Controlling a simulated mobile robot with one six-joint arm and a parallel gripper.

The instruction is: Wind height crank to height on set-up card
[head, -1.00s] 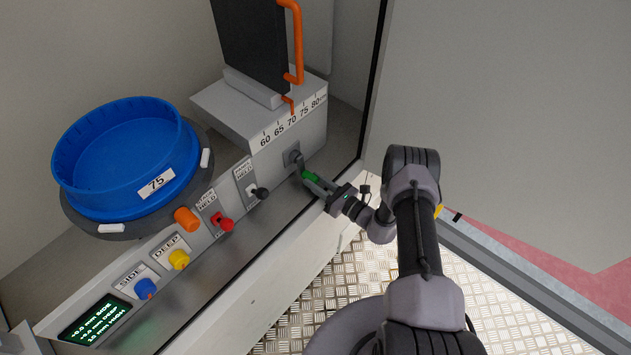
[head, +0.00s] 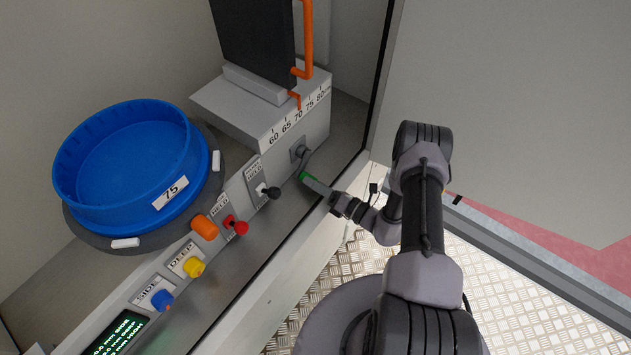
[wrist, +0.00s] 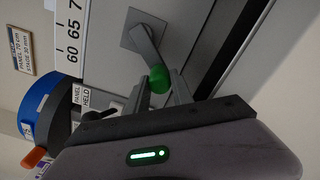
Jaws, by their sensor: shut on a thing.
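The height crank (head: 305,162) sticks out from the front of the grey housing, with a green grip at its end. My gripper (head: 304,178) is shut on that green grip (wrist: 158,79); in the wrist view the fingers close around it from both sides. The crank arm points down from its hub. Above it runs a height scale (head: 285,129) marked 60 to 80. An orange pointer (head: 297,100) stands close to the 70 mark. The set-up card (wrist: 20,50) shows at the left of the wrist view and reads panel 70 cm, stage 30 mm.
A dark panel (head: 250,40) with an orange bar stands on the housing. A blue tub (head: 110,205) labelled 75 sits left. Blue (head: 161,300), yellow (head: 194,267), orange and red knobs and a black-tipped lever (head: 272,192) line the console left of my gripper.

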